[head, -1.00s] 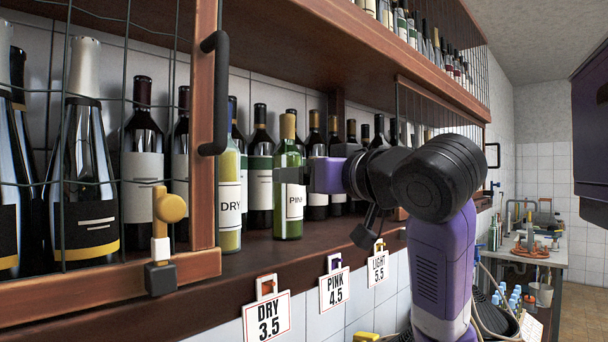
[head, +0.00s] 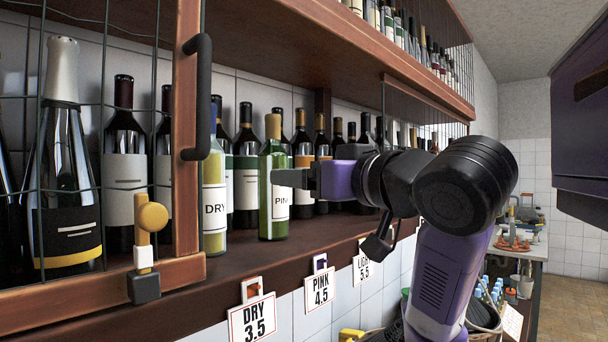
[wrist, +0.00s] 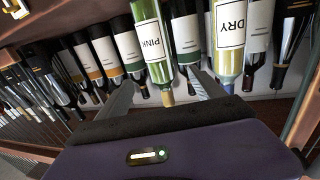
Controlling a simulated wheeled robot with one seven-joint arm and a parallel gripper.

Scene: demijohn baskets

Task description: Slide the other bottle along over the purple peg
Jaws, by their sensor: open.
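A green bottle labelled PINK (head: 271,160) stands upright on the wooden shelf; it also shows in the wrist view (wrist: 152,45). A yellowish bottle labelled DRY (head: 214,180) stands to its left, behind the red peg's end of the row. The purple peg (head: 320,263) is on the shelf's front edge, right of the PINK bottle's base, with the PINK 4.5 tag (head: 319,289) hanging from it. My gripper (head: 280,178) is open at the PINK bottle's label height. In the wrist view its fingers (wrist: 162,82) lie one either side of that bottle; contact cannot be told.
Dark bottles (head: 247,170) stand close behind. A wire-mesh door frame (head: 187,150) with a black handle is at the left. A DRY 3.5 tag (head: 252,318) and a LIGHT 5.5 tag (head: 363,265) hang along the edge. The front strip of shelf is clear.

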